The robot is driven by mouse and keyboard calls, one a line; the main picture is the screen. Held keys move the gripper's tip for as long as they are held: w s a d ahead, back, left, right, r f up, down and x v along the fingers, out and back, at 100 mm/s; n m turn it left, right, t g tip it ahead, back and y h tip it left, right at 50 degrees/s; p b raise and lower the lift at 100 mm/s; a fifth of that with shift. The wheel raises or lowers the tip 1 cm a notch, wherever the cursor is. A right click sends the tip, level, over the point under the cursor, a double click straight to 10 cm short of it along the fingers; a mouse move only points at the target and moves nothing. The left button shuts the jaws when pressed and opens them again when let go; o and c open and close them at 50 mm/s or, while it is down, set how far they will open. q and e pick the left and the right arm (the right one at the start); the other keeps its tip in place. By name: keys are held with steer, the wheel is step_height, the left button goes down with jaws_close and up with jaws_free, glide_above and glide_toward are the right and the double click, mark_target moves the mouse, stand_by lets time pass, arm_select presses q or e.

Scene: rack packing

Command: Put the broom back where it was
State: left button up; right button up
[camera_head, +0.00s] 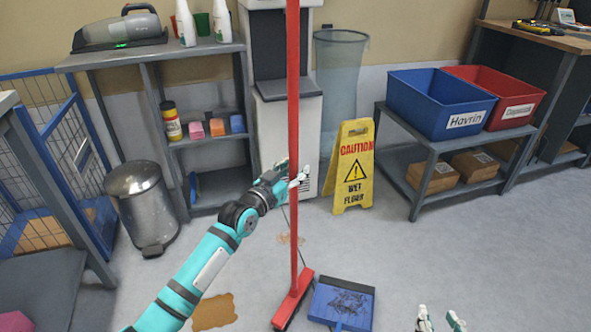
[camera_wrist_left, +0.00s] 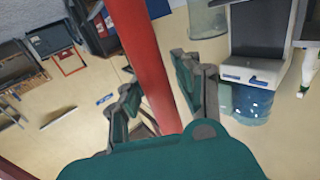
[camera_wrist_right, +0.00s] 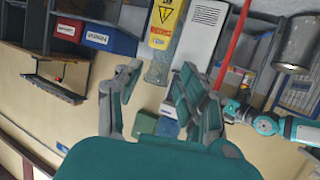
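The broom has a long red handle (camera_head: 293,90) standing upright and a red head (camera_head: 293,299) at or just above the floor; I cannot tell if it touches. My left gripper (camera_head: 297,178) is around the handle at mid-height. In the left wrist view the handle (camera_wrist_left: 142,50) fills the gap between the left gripper's fingers (camera_wrist_left: 156,85). My right gripper (camera_head: 440,322) is open and empty at the bottom edge, low and to the right of the broom. Its fingers stand apart in the right wrist view (camera_wrist_right: 152,95). The broom's top end is out of view.
A blue dustpan (camera_head: 343,303) with dark dirt lies right of the broom head. Brown stains (camera_head: 213,311) mark the floor. A yellow wet-floor sign (camera_head: 352,170), a metal bin (camera_head: 143,205), a grey shelf (camera_head: 155,60) and a rack with blue (camera_head: 438,103) and red crates (camera_head: 508,97) stand around. Floor at right is clear.

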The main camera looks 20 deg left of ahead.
arm_select(q)
steer(key=p+v, duration=0.3)
steer(key=v, duration=0.8)
steer(key=s+d+f+g+y, duration=0.1)
steer(key=s+d+f+g, duration=0.2)
steer(key=s+f, duration=0.3)
steer(key=s+d+f+g+y, duration=0.1)
steer(key=s+d+f+g, duration=0.3)
steer(key=s, duration=0.5)
steer(key=s+a+f+n+g+y, duration=0.1)
steer(key=s+a+f+g+y, duration=0.1)
steer(key=s, duration=1.1)
step_height(320, 180, down, 2)
steer(key=shift+s+a+f+g, duration=0.1)
steer(key=shift+s+a+g, duration=0.1)
steer(key=shift+a+g, duration=0.6)
arm_select(e)
steer(key=s+d+f+g+h, duration=0.2)
steer(key=s+d+f+g, duration=0.2)
steer(key=s+f+g, duration=0.3)
steer(key=s+f, duration=0.1)
steer(key=s, duration=0.1)
steer(key=shift+s+f, duration=0.15)
steer(key=shift+s, duration=0.25)
arm_select(q)
steer(key=shift+d, duration=0.15)
arm_select(e)
steer(key=shift+a+f, duration=0.1)
steer(key=shift+a, duration=0.05)
